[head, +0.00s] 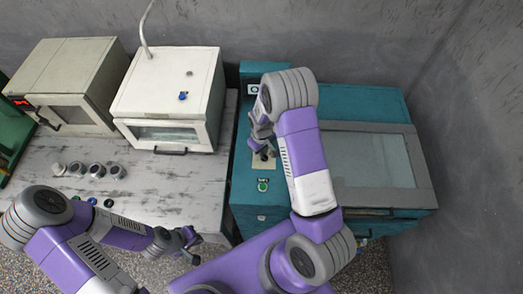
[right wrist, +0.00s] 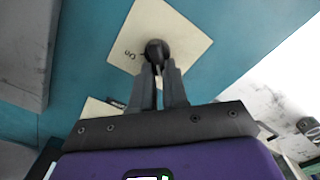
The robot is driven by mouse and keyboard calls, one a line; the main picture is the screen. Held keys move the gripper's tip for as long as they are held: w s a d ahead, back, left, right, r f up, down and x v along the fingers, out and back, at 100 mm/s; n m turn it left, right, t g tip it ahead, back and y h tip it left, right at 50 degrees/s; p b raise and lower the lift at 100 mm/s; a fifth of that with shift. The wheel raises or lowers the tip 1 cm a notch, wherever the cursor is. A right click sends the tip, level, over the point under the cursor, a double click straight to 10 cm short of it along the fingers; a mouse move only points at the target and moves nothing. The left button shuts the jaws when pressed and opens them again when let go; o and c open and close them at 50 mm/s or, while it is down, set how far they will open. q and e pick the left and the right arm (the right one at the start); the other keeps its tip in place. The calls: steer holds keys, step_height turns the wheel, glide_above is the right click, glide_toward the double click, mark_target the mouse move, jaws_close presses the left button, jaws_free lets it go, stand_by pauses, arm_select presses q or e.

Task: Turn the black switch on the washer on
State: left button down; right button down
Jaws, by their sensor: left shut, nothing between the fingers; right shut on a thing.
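The washer is the teal machine (head: 385,103) at the right, with a grey-framed window on top. The black switch (right wrist: 156,47) is a round knob on a cream plate (right wrist: 185,33) marked "On" in the right wrist view. My right gripper (right wrist: 159,68) is shut on the switch, its fingertips at the knob. In the head view the switch (head: 264,156) is partly hidden by my right gripper (head: 262,140). My left gripper (head: 190,243) is shut and empty, low in front of the marble-topped table, apart from the washer.
A green button (head: 263,186) sits on the washer in front of the switch. A white box-shaped machine (head: 168,95) and a beige oven-like one (head: 65,85) stand on the marble table (head: 190,190). Several small round parts (head: 97,170) lie on its front left.

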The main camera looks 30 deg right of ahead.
steer(key=m+b, duration=0.1)
steer(key=m, duration=0.3)
steer(key=shift+d+b, duration=0.3)
steer(key=shift+b, duration=0.05)
steer(key=m, duration=0.4)
steer(key=shift+d+m+b, duration=0.3)
steer(key=m, duration=0.4)
steer(key=shift+s+d+m, duration=0.2)
steer(key=shift+s+m, duration=0.1)
steer(key=m, duration=0.3)
steer(key=m+p, duration=0.1)
steer(key=shift+s+d+m, duration=0.15)
steer(key=shift+s+m, duration=0.1)
steer(key=shift+m, duration=0.05)
steer(key=c, duration=1.1)
jaws_free()
steer(key=shift+c, duration=0.2)
